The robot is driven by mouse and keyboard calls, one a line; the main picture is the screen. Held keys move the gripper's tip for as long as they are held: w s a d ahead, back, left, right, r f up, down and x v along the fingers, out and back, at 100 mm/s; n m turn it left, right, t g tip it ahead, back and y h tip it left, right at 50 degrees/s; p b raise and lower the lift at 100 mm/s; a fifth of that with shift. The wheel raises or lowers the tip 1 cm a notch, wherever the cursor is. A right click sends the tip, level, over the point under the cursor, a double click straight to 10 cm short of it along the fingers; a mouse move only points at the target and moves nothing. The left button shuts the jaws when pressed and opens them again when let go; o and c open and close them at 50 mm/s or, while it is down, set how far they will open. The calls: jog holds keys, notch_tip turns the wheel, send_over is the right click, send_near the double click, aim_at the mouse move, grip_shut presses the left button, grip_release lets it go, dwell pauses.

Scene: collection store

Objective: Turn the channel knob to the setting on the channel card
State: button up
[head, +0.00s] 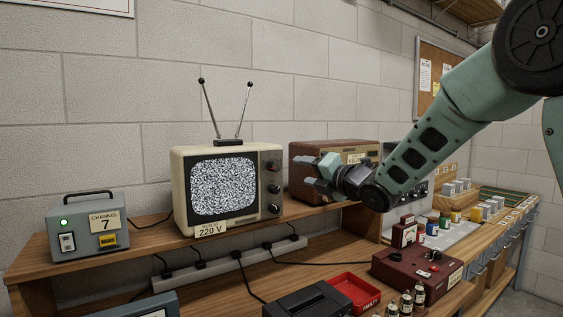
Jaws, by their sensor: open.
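A cream television (228,232) with two antennas and a static-filled screen (222,186) stands on the wooden shelf. Several dark knobs run down its right side panel: an upper knob (273,165), a middle knob (273,187) and a lower knob (273,208). I cannot read their settings or tell which one is the channel knob. The channel card (104,221) reads "CHANNEL 7" and is on a grey box at the left. My gripper (312,174) is open and empty, to the right of the television, apart from the knobs and in front of the brown radio.
The brown radio (298,160) stands just right of the television. The grey box (75,241) has a handle and green light. A power strip (245,258) with cables lies below. A red tray (355,289) and a maroon device (425,275) sit in front.

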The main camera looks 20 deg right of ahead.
aim_at(278, 165)
jog(key=p+x, duration=0.3)
jog(key=x, duration=0.6)
jog(key=shift+w+a+r, duration=0.15)
jog(key=shift+w+a, duration=0.05)
jog(key=shift+w, duration=0.05)
jog(key=shift+w+a+p, duration=0.25)
jog(key=shift+w+p, duration=0.1)
jog(key=shift+w, duration=0.2)
jog(key=c, duration=1)
